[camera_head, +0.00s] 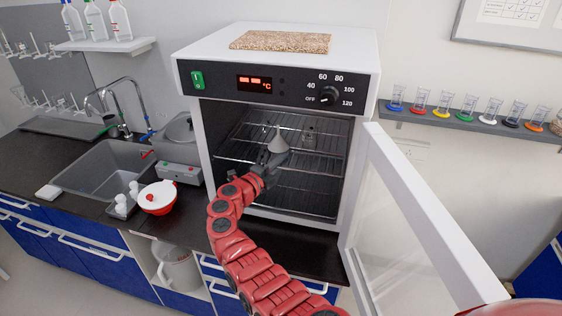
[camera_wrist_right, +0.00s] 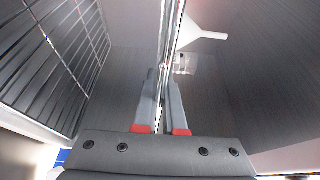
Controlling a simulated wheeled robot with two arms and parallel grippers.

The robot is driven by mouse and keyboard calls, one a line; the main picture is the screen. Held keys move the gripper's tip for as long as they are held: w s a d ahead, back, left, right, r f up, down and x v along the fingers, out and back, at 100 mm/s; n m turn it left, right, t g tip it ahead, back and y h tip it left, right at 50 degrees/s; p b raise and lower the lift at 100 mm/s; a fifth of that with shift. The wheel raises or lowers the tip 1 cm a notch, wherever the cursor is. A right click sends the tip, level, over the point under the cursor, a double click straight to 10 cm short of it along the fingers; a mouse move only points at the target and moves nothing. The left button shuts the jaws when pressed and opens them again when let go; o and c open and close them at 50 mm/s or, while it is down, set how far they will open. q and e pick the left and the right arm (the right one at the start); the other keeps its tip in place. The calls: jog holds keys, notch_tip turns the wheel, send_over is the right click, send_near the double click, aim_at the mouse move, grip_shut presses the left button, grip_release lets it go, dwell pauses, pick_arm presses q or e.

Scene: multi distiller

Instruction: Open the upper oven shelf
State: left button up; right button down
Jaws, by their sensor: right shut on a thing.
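The upper oven shelf (camera_head: 318,157) is a wire rack inside the open white oven (camera_head: 290,68). My right gripper (camera_head: 270,163) reaches into the oven at the front edge of this rack. In the right wrist view, my right gripper (camera_wrist_right: 163,100) is shut on the upper shelf (camera_wrist_right: 170,45), which shows nearly edge-on between the fingers. A grey-white funnel (camera_head: 277,143) stands on the shelf just behind the gripper, and a small glass vessel (camera_head: 309,133) stands farther right. My left gripper is out of view.
The lower rack (camera_head: 305,183) is below. The glass oven door (camera_head: 425,220) stands open to the right. Free room lies in front of the oven.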

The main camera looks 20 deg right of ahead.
jog(key=shift+s+a, duration=0.1)
jog(key=shift+s+a+p, duration=0.15)
jog(key=shift+s+p, duration=0.1)
jog(key=shift+p, duration=0.05)
jog(key=s+a+p, duration=0.3)
jog(key=s+a, duration=0.6)
jog(key=s, duration=0.5)
jog(key=shift+a, duration=0.25)
jog(key=c, duration=1)
grip_release()
jog(key=shift+w, duration=0.1)
